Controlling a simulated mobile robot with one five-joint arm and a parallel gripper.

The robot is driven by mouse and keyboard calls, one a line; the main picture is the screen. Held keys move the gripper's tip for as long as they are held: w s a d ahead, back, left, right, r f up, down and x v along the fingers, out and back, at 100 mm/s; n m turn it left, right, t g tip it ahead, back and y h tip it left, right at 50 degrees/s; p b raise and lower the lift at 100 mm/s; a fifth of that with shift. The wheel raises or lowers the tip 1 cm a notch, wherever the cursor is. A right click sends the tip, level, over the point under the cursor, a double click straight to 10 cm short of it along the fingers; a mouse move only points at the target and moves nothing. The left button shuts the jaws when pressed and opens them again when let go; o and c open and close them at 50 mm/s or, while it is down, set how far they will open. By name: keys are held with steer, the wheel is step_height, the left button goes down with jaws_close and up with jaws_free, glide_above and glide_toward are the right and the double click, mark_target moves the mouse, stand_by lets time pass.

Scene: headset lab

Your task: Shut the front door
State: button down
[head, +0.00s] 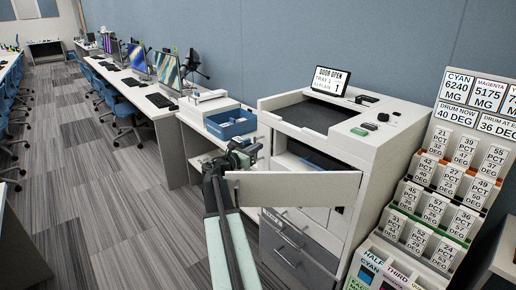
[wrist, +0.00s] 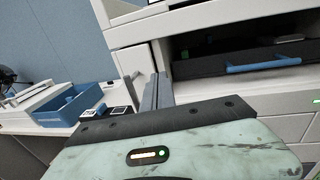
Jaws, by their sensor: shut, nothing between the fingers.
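The front door (head: 295,188) is a pale flat panel on the white printer (head: 390,150). It stands open, sticking out to the left from the printer's right front edge. The opening behind it shows a dark tray with a blue handle (wrist: 262,64) in the wrist view. My gripper (head: 250,150) is shut and empty, behind the door's free left end in the head view. In the wrist view its fingers (wrist: 156,92) point at the printer front, left of the opening. I cannot tell whether it touches the door. A small screen (head: 331,82) reads DOOR OPEN.
Grey drawers (head: 285,245) lie below the opening. A blue bin (head: 231,123) stands on the bench to the left. A rack of labelled cartons (head: 440,180) stands close on the right. Carpeted floor (head: 120,200) is clear to the left, past desks with monitors.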

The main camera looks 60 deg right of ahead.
steer(key=w+a, duration=0.1)
steer(key=a, duration=0.6)
steer(key=shift+a, duration=0.35)
steer(key=shift+w, duration=0.15)
